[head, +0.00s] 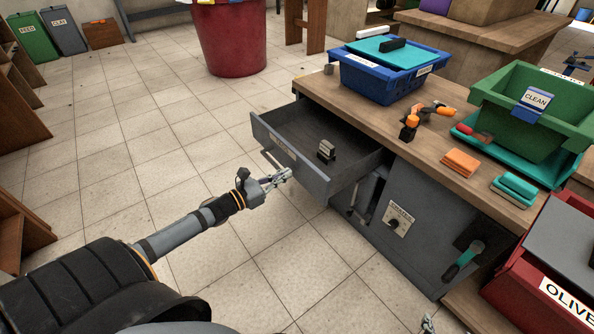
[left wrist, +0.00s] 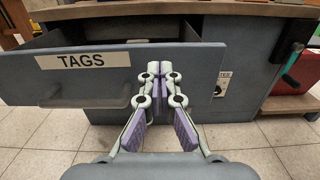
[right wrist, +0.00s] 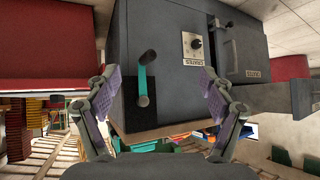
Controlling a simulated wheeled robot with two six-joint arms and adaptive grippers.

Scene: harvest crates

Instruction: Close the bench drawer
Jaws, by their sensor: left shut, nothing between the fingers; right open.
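The bench drawer (head: 318,182) is pulled well out of the grey bench in the head view. A small dark and pale object (head: 326,151) lies in it. In the left wrist view its front (left wrist: 200,72) has a TAGS label and a bar handle (left wrist: 85,101). My left gripper (head: 286,175) is shut and empty at the drawer front, right of the handle. In the left wrist view its fingertips (left wrist: 161,72) overlap the front; I cannot tell whether they touch. My right gripper (right wrist: 157,82) is open and empty, facing the bench's grey side panel.
The bench top (head: 440,165) holds a blue crate (head: 375,82), a green CLEAN crate (head: 530,125), orange and teal blocks and tools. A teal-handled crank (head: 463,260) sticks out from the bench front. A red OLIVE crate (head: 520,290) stands at right. The tiled floor at left is clear.

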